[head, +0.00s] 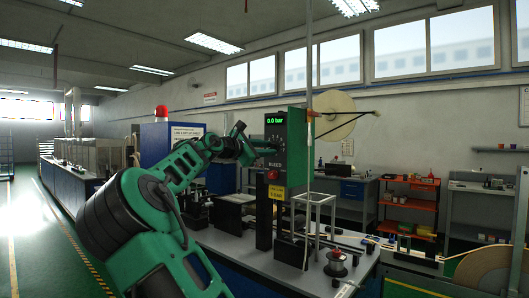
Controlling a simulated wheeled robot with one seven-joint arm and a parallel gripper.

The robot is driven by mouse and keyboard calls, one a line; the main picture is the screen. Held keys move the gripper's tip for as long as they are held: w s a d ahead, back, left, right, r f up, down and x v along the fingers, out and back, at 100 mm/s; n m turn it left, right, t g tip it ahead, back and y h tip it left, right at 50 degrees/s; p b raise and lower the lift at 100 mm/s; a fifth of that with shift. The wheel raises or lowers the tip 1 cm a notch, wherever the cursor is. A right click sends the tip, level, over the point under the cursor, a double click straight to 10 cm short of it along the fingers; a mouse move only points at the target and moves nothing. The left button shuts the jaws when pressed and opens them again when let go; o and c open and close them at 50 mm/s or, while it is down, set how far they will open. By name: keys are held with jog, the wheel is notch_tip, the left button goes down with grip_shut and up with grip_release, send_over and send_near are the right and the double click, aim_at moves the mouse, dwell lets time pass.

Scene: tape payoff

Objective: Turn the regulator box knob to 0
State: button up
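The regulator box (297,155) is green with a dark front face and stands on a black post. Its lit display (275,121) reads 0.0 bar. Below the display is a dial area with pale marks (277,140), and under it the word BLEED. The knob itself is hard to make out at this size and may be partly covered by my gripper. My gripper (255,150) is at the left of the box's front face, close to the dial. I cannot tell whether it touches the knob, or whether its fingers are open or shut.
A red button (273,174) and a yellow label (278,192) sit below the dial. A pale tape reel (336,116) is behind the box. A clear frame (315,210) and a small spool (336,262) stand on the bench (235,249). A blue cabinet (157,143) with a red beacon stands behind my arm.

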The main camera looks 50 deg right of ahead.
jog(key=shift+o, duration=1.4)
jog(key=shift+w+a+f, duration=0.1)
jog(key=shift+w+a, duration=0.05)
jog(key=shift+w, duration=0.05)
jog(key=shift+s, duration=0.15)
jog(key=a, duration=1)
jog(key=shift+a, duration=0.3)
jog(key=shift+s, duration=0.1)
